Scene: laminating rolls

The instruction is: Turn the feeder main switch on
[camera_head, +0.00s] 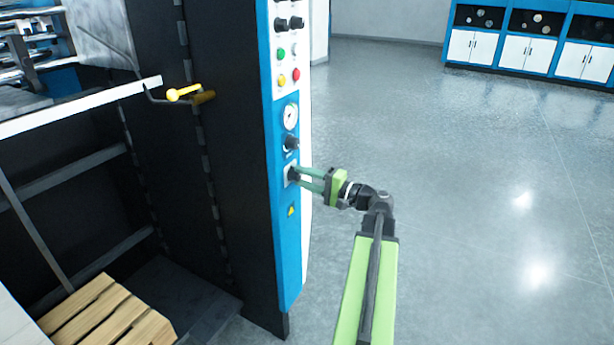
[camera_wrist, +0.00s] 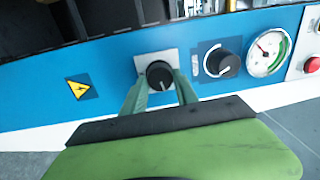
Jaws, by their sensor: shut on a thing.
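The feeder main switch is a black rotary knob on a pale square plate, low on the blue control panel (camera_head: 289,245). In the wrist view the knob (camera_wrist: 159,74) sits between my two green fingertips. My gripper (camera_head: 298,177) reaches the panel from the right in the head view and is shut on the knob. In the wrist view my gripper (camera_wrist: 160,88) has one finger on each side of it. The knob's pointer mark is too small to read.
Beside the switch are another black knob (camera_wrist: 221,62), a round gauge (camera_wrist: 268,52) and a red button (camera_wrist: 312,65). A yellow warning label (camera_wrist: 79,88) is on the other side. A yellow-handled crank (camera_head: 184,92) sticks out left of the panel. Open floor (camera_head: 470,200) lies right.

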